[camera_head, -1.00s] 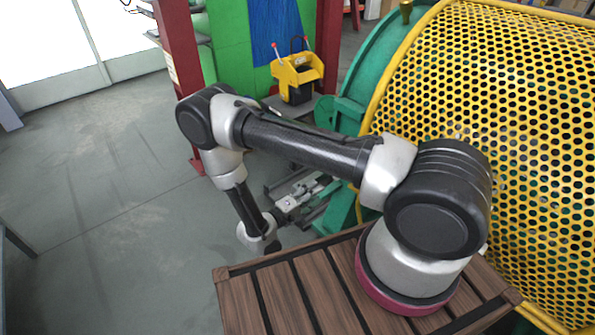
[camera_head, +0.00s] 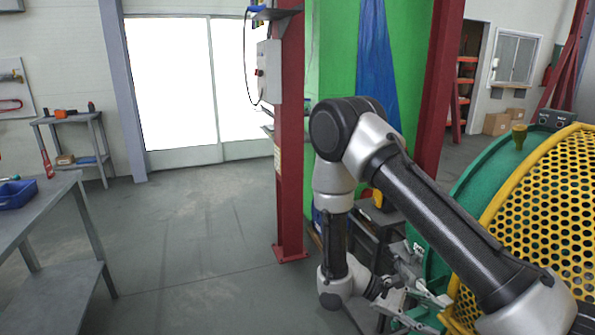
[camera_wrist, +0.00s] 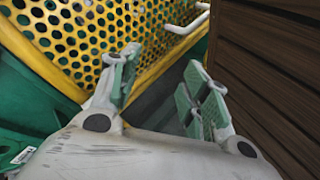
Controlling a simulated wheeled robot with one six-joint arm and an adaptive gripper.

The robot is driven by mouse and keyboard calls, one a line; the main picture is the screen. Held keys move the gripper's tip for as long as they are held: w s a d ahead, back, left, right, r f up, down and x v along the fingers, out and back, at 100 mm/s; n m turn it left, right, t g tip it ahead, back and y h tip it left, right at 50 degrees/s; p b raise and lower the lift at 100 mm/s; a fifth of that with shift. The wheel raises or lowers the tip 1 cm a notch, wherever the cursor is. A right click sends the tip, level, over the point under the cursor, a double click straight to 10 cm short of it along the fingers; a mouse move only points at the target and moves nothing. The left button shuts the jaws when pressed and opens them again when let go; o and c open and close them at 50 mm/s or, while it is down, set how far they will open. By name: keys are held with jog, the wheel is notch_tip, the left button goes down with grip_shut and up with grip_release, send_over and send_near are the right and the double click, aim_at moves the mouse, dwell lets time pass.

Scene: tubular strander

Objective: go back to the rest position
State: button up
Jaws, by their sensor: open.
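My gripper (camera_head: 408,290) hangs low at the end of my bent arm in the head view, left of the yellow perforated guard (camera_head: 560,190). In the wrist view my gripper (camera_wrist: 163,82) shows two finger groups with green pads spread apart. Nothing is between them. The yellow guard (camera_wrist: 75,30) fills the upper left of the wrist view, beyond the fingers. I see no contact between fingers and guard. Part of the gripper's surroundings in the head view is hidden by my arm.
A red post (camera_head: 290,150) with a grey control box stands left of my arm. A grey workbench (camera_head: 65,195) with a blue bin (camera_head: 18,194) is at far left. A green rim (camera_head: 490,180) borders the guard. Open floor (camera_head: 190,240) lies between bench and post.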

jog(key=s+d+r+m+t+y, duration=0.1)
jog(key=s+r+m+t+y, duration=0.1)
jog(key=r, duration=0.9)
jog(key=s+d+r+m+t+y, duration=0.1)
jog(key=s+r+m+t+y, duration=0.2)
jog(key=r+y, duration=0.4)
jog(key=s+d+r+m+t+y, duration=0.2)
jog(key=s+r+t+y, duration=0.2)
jog(key=r, duration=1.2)
jog(key=shift+s+t, duration=0.4)
jog(key=shift+s, duration=0.25)
jog(key=shift+d+m, duration=0.25)
jog(key=shift+m, duration=0.05)
jog(key=shift+c, duration=0.2)
